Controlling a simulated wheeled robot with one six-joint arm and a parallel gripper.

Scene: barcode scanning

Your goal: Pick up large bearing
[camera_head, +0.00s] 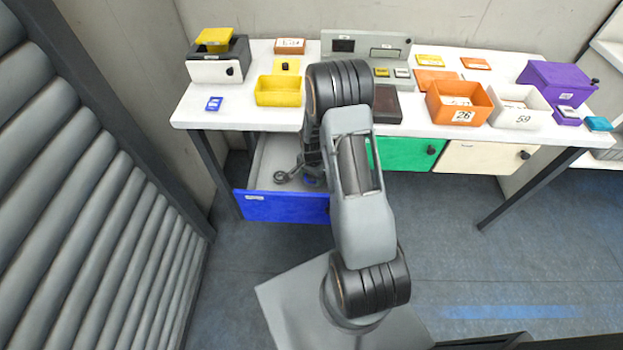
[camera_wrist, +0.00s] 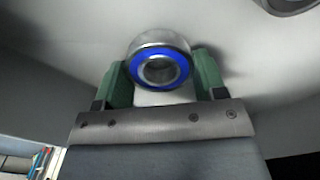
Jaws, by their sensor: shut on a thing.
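A round metal bearing with a blue ring (camera_wrist: 160,63) sits between the two green fingers of my gripper (camera_wrist: 162,76) in the wrist view. The fingers are shut on it, one on each side. The bearing's hole faces the camera. In the head view, my arm reaches into the open blue-fronted drawer (camera_head: 285,207), and the arm mostly hides my fingers and the held bearing. A dark round part (camera_head: 282,177) lies on the drawer floor to the left of my wrist. Part of a round metal thing (camera_wrist: 290,4) also shows at the wrist view's top right corner.
The white table (camera_head: 225,112) stands above the drawer. A yellow bin (camera_head: 278,91), an orange bin (camera_head: 459,103) and a white bin (camera_head: 520,107) stand on it. A green drawer (camera_head: 405,153) and a cream drawer (camera_head: 480,157) are shut. A ribbed grey wall (camera_head: 90,210) is at left.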

